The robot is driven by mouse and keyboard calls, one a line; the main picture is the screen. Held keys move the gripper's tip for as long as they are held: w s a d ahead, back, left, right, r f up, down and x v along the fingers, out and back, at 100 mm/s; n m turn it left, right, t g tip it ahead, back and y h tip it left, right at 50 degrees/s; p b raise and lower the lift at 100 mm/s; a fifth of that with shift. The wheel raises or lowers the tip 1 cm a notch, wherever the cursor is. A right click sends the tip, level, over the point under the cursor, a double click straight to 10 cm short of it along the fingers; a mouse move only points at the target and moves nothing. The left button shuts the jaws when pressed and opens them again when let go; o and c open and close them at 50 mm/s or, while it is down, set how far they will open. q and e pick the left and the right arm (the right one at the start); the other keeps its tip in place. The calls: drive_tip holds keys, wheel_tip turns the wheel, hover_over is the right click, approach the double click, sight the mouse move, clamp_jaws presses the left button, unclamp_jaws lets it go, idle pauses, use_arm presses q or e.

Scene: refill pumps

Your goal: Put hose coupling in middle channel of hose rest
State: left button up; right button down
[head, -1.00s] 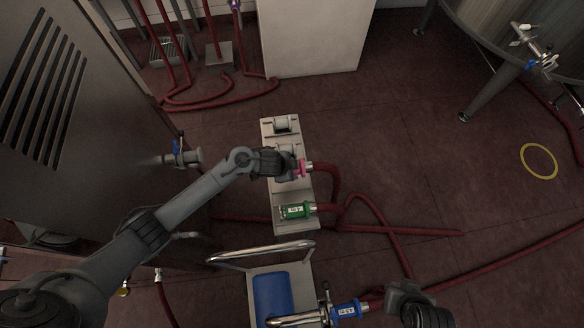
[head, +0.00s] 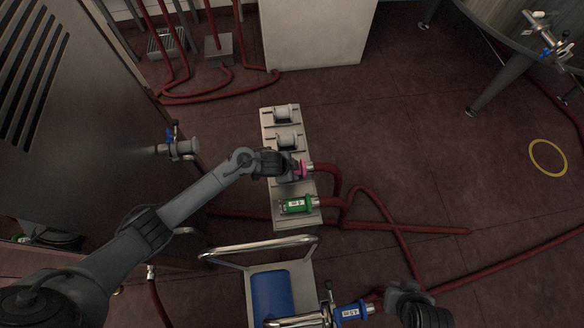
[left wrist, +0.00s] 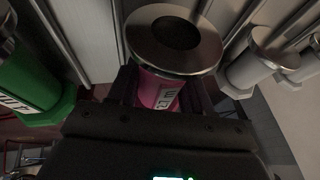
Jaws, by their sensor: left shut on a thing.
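The hose rest (head: 301,217) is a long grey block on the floor in the head view. My left gripper (head: 284,167) is over it, shut on the pink hose coupling (head: 301,168), with a red hose leading right. In the left wrist view the pink coupling (left wrist: 160,92) has a steel ring end and a label, held between the dark fingers. It lies between the green coupling (head: 297,205) and the nearer white piece (head: 287,141). The gripper hides the channel beneath, so I cannot tell if the coupling touches it. My right gripper (head: 402,296) is by a blue coupling (head: 350,312); its fingers are unclear.
A second white piece (head: 285,115) sits at the far end of the rest. Red hoses (head: 400,229) cross the floor to the right. A blue-seated metal frame (head: 271,296) stands in front. A steel cabinet (head: 85,110) is at left; floor at right is mostly clear.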

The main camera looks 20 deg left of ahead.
use_arm(q)
drive_tip(key=shift+f, duration=0.35)
use_arm(e)
drive_tip(key=shift+d+f, duration=0.1)
drive_tip(key=shift+f, duration=0.15)
